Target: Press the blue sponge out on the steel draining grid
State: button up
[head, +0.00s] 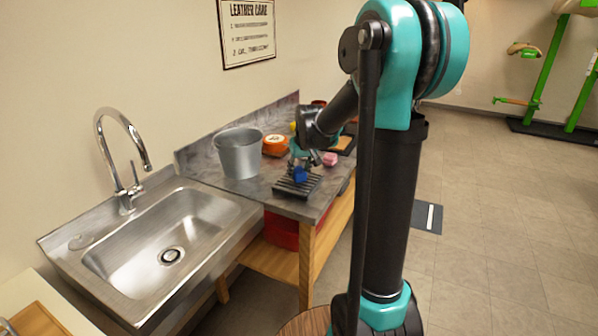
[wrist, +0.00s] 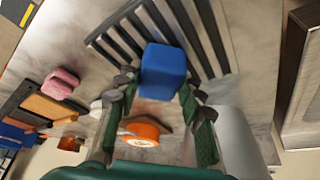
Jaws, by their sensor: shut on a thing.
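The blue sponge (head: 300,174) is at the steel draining grid (head: 313,184) on the grey counter. In the wrist view the sponge (wrist: 163,72) sits between the fingertips of my gripper (wrist: 160,92), which is shut on it. The slats of the grid (wrist: 215,45) show behind the sponge and to both sides of it. In the head view my gripper (head: 301,160) comes down on the sponge from above. I cannot tell whether the sponge touches the slats.
A metal bucket (head: 238,154) stands left of the grid. An orange round tin (head: 275,146) is behind, and a pink sponge (head: 330,159) lies to the right. The steel sink (head: 225,215) with its tap (head: 124,165) is at the left. A red bin (head: 283,230) is below the counter.

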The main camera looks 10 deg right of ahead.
jog(key=shift+r, duration=3.5)
jog(key=shift+s, duration=0.1)
